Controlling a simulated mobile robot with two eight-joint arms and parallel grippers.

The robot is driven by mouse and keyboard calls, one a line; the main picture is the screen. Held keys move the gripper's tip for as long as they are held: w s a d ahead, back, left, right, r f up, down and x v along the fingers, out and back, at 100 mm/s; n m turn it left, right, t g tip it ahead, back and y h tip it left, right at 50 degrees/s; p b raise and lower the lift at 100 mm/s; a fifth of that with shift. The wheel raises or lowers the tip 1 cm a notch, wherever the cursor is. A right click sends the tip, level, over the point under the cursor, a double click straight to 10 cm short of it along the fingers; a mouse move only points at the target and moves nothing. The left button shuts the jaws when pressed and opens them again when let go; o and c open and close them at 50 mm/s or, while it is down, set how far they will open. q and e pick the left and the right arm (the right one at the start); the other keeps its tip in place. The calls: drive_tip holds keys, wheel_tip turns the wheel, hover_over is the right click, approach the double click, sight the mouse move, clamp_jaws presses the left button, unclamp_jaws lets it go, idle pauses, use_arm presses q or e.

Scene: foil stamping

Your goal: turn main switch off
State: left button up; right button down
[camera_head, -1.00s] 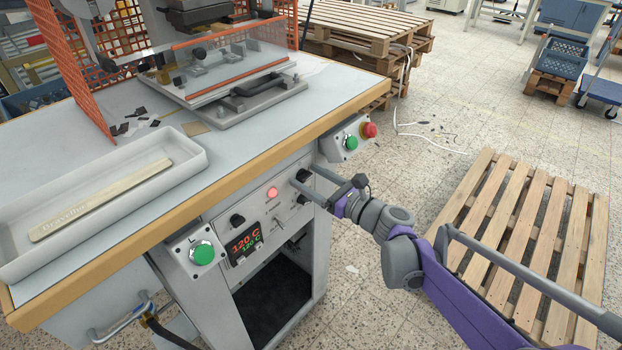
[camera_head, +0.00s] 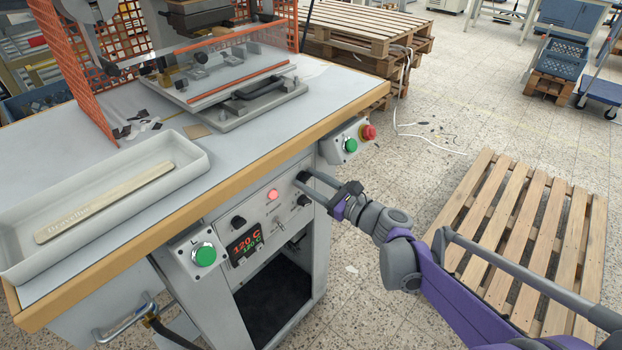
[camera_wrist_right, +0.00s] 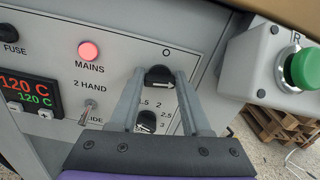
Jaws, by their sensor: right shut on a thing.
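The main switch is a black rotary knob (camera_wrist_right: 159,73) with a white pointer mark, on the grey front panel under an "O" label. Its pointer lies roughly sideways, toward the right in the wrist view. My right gripper (camera_head: 304,184) reaches the panel from the right, and its two fingers (camera_wrist_right: 160,84) are shut on the knob, one on each side. In the head view the fingers mostly hide the knob. The red MAINS lamp (camera_wrist_right: 89,51) is lit; it also glows in the head view (camera_head: 272,195). My left gripper is not in view.
A second black knob (camera_wrist_right: 147,122) sits just below, between the fingers. A toggle (camera_wrist_right: 86,113) and lit temperature display (camera_head: 245,242) are to the left. Green buttons (camera_head: 204,256) and (camera_head: 350,145) and a red button (camera_head: 369,132) stick out nearby. A wooden pallet (camera_head: 537,220) lies right.

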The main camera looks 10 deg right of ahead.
drive_tip(key=n+p, duration=0.1)
drive_tip(key=n, duration=0.2)
drive_tip(key=shift+r+n+p, duration=0.1)
drive_tip(key=shift+n+p, duration=0.2)
drive_tip(key=shift+p, duration=0.05)
drive_tip(key=n+p, duration=0.1)
drive_tip(key=n, duration=0.3)
drive_tip(key=shift+s+a+n+p, duration=0.1)
drive_tip(key=shift+n+p, duration=0.2)
drive_tip(key=shift+p, duration=0.1)
drive_tip(key=n+p, duration=0.1)
drive_tip(key=n, duration=0.3)
drive_tip(key=shift+f, duration=0.2)
drive_tip(key=shift+f+n+p, duration=0.1)
drive_tip(key=shift+n+p, duration=0.55)
drive_tip(key=shift+n, duration=1.15)
drive_tip(key=shift+c, duration=1.8)
unclamp_jaws()
